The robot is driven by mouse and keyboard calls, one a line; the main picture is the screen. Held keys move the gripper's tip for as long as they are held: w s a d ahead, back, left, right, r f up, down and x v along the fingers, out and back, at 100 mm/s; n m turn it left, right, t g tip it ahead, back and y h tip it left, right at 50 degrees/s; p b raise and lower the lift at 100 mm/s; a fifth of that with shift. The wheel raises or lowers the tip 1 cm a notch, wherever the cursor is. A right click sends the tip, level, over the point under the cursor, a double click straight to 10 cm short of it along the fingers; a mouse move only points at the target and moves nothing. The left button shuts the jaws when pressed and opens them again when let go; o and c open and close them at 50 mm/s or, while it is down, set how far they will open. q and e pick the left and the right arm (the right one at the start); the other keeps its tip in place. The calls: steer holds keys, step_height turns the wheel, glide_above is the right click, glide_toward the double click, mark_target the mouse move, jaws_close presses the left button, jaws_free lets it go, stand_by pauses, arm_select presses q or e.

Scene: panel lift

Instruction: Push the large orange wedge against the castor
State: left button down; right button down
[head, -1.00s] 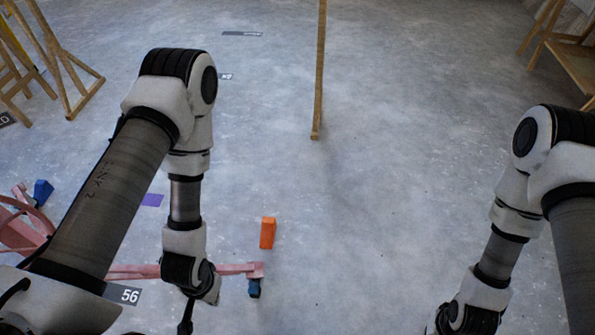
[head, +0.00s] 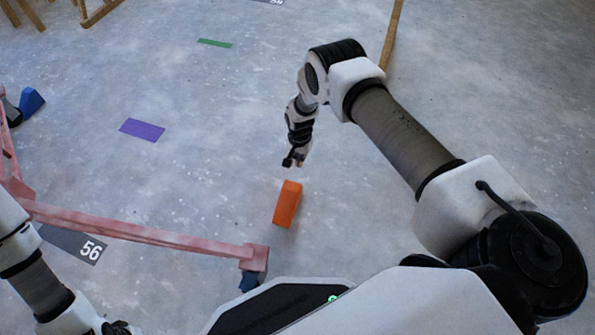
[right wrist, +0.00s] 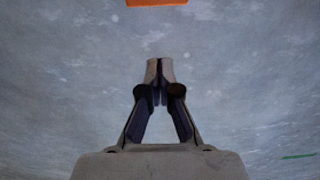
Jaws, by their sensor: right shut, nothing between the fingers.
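The large orange wedge (head: 287,204) lies on the grey floor in the head view. Its edge also shows at the top of the right wrist view (right wrist: 156,2). A small dark blue castor (head: 249,282) sits under the right end of a pink frame bar, partly hidden by my body. Bare floor separates wedge and castor. My right gripper (head: 296,160) is just beyond the wedge, low over the floor, with a small gap between them in the picture. It is shut and empty, its fingertips together in the right wrist view (right wrist: 160,72). My left gripper is out of view.
The pink frame (head: 150,231) runs from the left edge to the castor. A blue wedge (head: 31,101) lies at far left. A wooden post (head: 391,35) stands behind.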

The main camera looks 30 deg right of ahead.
mark_target(296, 184)
step_height(296, 184, down, 9)
steer(key=b, duration=0.5)
steer(key=shift+f, duration=0.2)
steer(key=s+a, duration=0.2)
steer(key=shift+s+a+r, duration=0.2)
steer(key=shift+s+a, duration=0.05)
steer(key=shift+a, duration=0.05)
steer(key=shift+s+a, duration=0.15)
